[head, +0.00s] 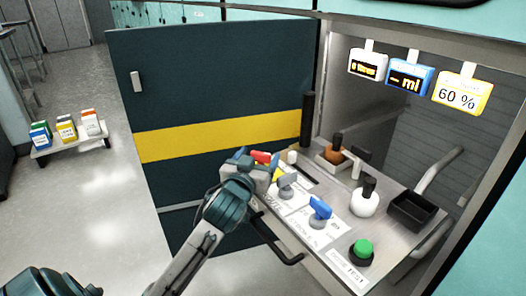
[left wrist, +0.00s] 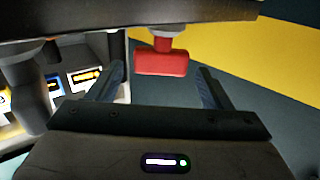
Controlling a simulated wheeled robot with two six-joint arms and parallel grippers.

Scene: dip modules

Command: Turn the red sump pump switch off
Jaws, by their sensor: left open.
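The red sump pump switch (head: 263,157) is at the far left end of the grey panel (head: 337,243). In the left wrist view its red T-shaped handle (left wrist: 161,62) lies crosswise just past the fingertips. My left gripper (head: 257,161) is at this switch, partly covering it in the head view. It is open, with one finger on each side of the red handle's line in the left wrist view (left wrist: 162,76). I cannot tell whether a finger touches the handle. My right gripper is not in view.
A yellow handle (head: 276,174), a blue handle (head: 320,208) and a green button (head: 363,248) sit along the panel's near side. A white pot (head: 365,201) and black tray (head: 412,211) are behind. A dark door with a yellow band (head: 220,132) stands left of the panel.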

